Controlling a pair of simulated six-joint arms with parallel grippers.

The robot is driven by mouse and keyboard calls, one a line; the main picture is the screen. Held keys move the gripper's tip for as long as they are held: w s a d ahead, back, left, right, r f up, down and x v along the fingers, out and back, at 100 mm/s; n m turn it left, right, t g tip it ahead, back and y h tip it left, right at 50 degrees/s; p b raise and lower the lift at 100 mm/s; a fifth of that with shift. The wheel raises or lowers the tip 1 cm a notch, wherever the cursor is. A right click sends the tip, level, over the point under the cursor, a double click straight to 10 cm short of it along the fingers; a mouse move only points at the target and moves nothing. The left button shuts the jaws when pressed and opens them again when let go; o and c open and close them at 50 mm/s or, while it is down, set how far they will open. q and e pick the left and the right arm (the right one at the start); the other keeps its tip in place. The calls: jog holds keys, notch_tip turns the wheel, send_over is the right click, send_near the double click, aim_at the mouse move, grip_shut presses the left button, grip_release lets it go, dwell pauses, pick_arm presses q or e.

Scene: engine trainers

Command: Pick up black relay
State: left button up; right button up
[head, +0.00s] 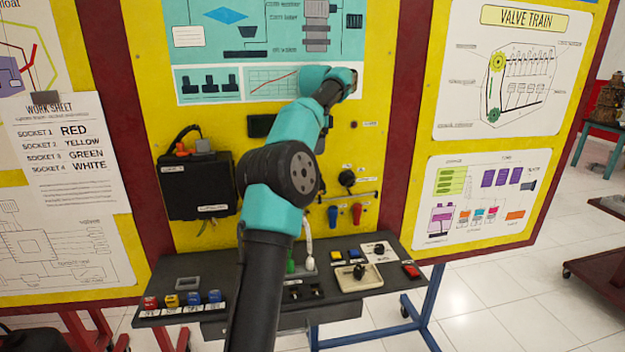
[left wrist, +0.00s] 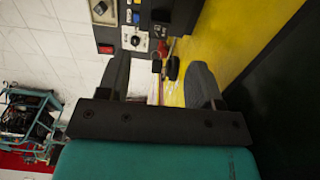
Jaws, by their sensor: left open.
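Several small black parts lie on the dark shelf; I cannot tell for sure which is the relay. One black part (head: 360,271) sits in a shallow tan tray (head: 372,280) at the shelf's right half. It seems to show at the top of the left wrist view (left wrist: 100,8). Two small black pieces (head: 317,290) are at the shelf's front middle. My left arm crosses the middle of the head view, its end raised before the yellow board, above the shelf. In the left wrist view the left gripper (left wrist: 160,75) is open with nothing between its fingers. My right gripper is not in view.
Red, yellow and blue blocks (head: 190,300) stand at the shelf's left. A dial on a white plate (head: 378,249) and a red switch (head: 411,271) are at its right. A black box (head: 196,186) and blue and red handles (head: 357,213) protrude from the board.

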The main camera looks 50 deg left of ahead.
pick_arm(q)
jog(key=shift+f, duration=0.1)
jog(key=shift+f, duration=0.95)
jog(key=shift+f, duration=2.75)
jog(key=shift+f, duration=0.25)
jog(key=shift+c, duration=0.4)
jog(key=c, duration=0.9)
